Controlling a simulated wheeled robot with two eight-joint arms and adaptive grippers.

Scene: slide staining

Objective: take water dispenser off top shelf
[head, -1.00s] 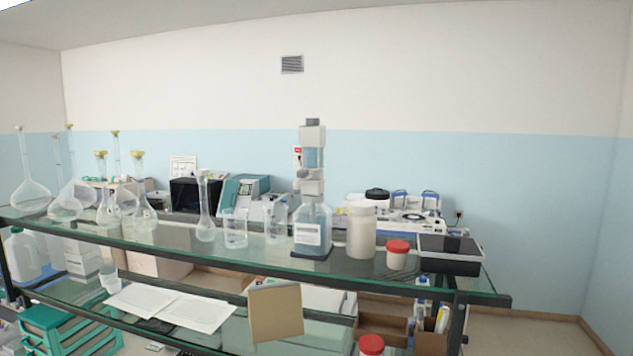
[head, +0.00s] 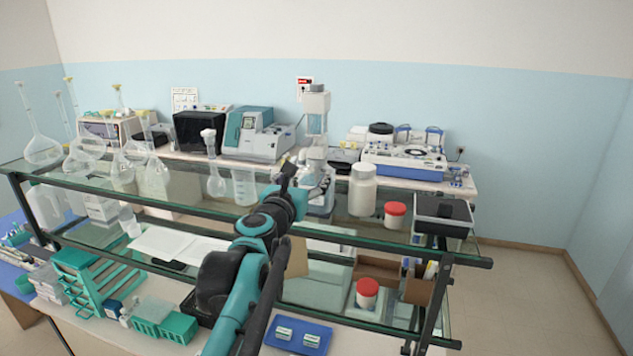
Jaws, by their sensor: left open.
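The water dispenser (head: 316,104) stands upright on the glass top shelf (head: 185,190), a bottle with a tall grey-white pump head. My left arm reaches up from the bottom middle. My left gripper (head: 308,178) is open at the dispenser's bottle, below the pump head, and hides part of it. I cannot tell whether the fingers touch the bottle. My right gripper is not in view.
A white jar (head: 362,191), a red-lidded jar (head: 395,216) and a black-lidded box (head: 442,214) stand to the right on the shelf. A beaker (head: 244,187) and several flasks stand to the left. Lab machines sit on a bench behind.

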